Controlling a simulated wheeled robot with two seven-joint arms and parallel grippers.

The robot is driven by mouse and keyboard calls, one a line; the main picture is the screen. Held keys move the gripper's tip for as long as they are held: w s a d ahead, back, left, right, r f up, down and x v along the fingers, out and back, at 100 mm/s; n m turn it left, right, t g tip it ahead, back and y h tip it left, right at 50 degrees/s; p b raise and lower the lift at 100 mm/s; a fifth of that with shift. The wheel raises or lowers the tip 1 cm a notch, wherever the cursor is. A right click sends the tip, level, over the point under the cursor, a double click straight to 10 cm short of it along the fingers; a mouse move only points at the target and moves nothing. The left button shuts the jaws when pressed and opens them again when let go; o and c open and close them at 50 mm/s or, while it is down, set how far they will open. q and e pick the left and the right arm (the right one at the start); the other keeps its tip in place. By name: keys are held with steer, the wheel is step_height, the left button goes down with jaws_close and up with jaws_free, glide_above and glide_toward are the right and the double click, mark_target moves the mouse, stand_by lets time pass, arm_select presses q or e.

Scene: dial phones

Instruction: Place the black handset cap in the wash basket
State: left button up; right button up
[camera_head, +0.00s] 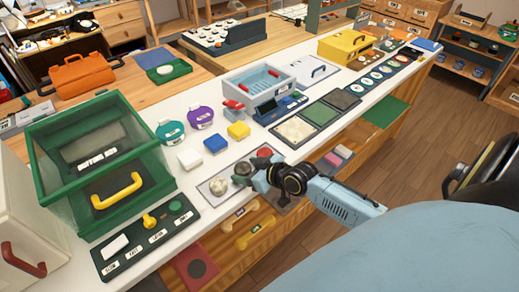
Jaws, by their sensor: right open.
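A dark round cap (241,169), which looks like the black handset cap, sits on a grey mat (212,197) on the white counter. A pale cap (218,186) lies to its left and a red cap (264,153) to its right on the same mat. My right gripper (254,172) is open, low over the mat, just right of the dark cap. Whether a finger touches the cap cannot be told. The wash basket (259,97), a pale grey box with a light blue inside and red handles, stands farther back on the counter. My left gripper is not in view.
Small white, blue and yellow blocks (238,131) stand between the mat and the basket. A green glass-sided case (95,165) fills the left. Purple and teal lidded pots (200,117) stand behind the blocks. Textured pads (296,130) lie right of the mat.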

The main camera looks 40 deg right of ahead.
steer(key=p+v, duration=0.2)
steer(key=v, duration=1.1)
steer(key=shift+r, duration=0.2)
steer(key=shift+s+a, duration=0.1)
